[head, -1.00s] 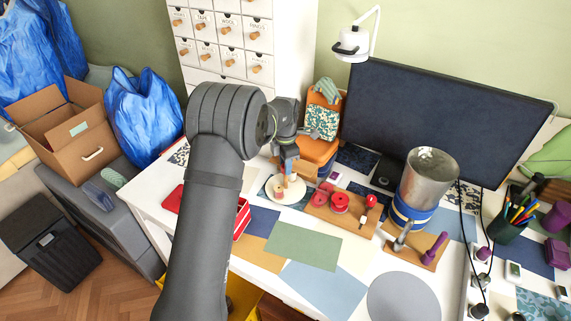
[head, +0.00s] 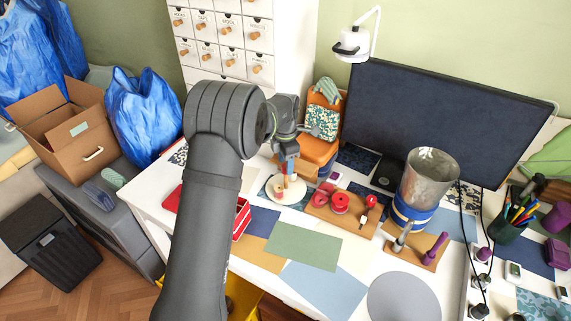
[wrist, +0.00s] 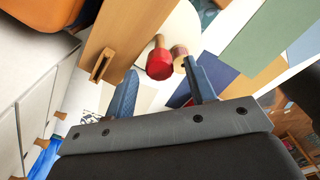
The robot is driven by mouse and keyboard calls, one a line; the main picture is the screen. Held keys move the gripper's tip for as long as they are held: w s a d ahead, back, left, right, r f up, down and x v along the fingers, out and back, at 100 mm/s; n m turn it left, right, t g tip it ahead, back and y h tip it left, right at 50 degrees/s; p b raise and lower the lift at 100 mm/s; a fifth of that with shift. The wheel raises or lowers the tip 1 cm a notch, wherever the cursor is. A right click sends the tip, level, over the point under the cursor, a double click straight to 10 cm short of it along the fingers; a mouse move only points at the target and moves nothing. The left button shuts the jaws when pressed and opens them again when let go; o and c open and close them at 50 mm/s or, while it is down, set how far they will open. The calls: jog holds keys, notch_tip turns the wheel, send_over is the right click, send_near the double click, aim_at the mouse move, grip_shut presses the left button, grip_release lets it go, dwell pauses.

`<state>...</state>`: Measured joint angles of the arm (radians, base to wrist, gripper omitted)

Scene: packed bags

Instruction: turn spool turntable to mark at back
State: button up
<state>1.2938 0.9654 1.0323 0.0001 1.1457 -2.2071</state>
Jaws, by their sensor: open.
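The spool turntable (head: 287,198) is a round white disc on the desk, left of the spool board. In the wrist view its white surface (wrist: 184,20) shows in part. A red spool or knob (wrist: 159,62) and a small tan spool (wrist: 180,55) stand on or over it. A long tan wooden piece (wrist: 125,35) with a slotted end lies beside them. My gripper (head: 288,176) is over the disc, pointing down. In the wrist view its blue fingers (wrist: 160,68) are apart, with the red piece between their tips; contact is unclear. I cannot make out the back mark.
A wooden board (head: 322,207) with red spools stands right of the turntable. An orange bag (head: 318,150) is close behind. A metal cylinder (head: 428,180), monitor (head: 445,115) and pen cup (head: 509,228) are farther right. Flat sheets (head: 303,247) cover the desk front.

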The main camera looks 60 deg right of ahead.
notch_tip(320, 180, up, 16)
dwell(0.3)
notch_tip(320, 180, down, 17)
jog(key=shift+f, duration=0.15)
dwell(0.7)
jog(key=shift+f, duration=0.1)
jog(key=m, duration=0.4)
jog(key=shift+m, duration=0.3)
jog(key=m, duration=0.4)
jog(key=shift+m, duration=0.4)
dwell(1.7)
jog(key=shift+o, duration=0.4)
